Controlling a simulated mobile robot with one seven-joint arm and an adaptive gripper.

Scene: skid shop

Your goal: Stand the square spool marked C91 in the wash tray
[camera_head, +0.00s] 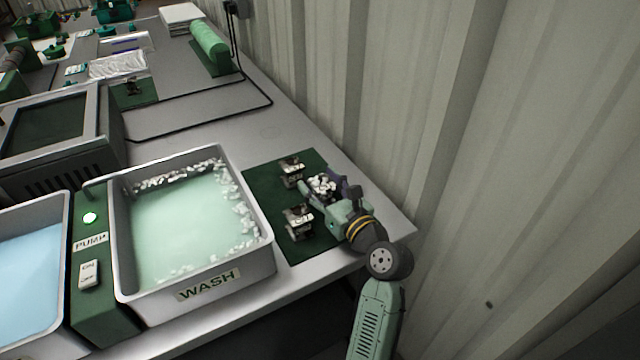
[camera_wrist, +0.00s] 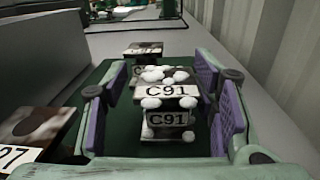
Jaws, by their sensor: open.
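The square spool marked C91 (camera_wrist: 167,91) stands upright on a dark green mat, with white foam blobs on its top plate and lower edge. It also shows in the head view (camera_head: 322,184). My gripper (camera_wrist: 163,72) is open, with its purple-padded fingers on either side of the C91 spool. The right pad looks close to it; I cannot tell whether it touches. The wash tray (camera_head: 262,250) is grey, labelled WASH, and stands left of the mat in the head view. It holds pale green liquid with foam along its far and right sides.
Two similar spools stand on the mat (camera_head: 262,182): one nearer the front (camera_head: 298,222), one farther back (camera_head: 291,170). In the wrist view, a spool with a label ending in 27 (camera_wrist: 30,135) sits left of my gripper. A green pump box (camera_head: 100,315) adjoins the tray. A corrugated wall (camera_head: 450,120) borders the right.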

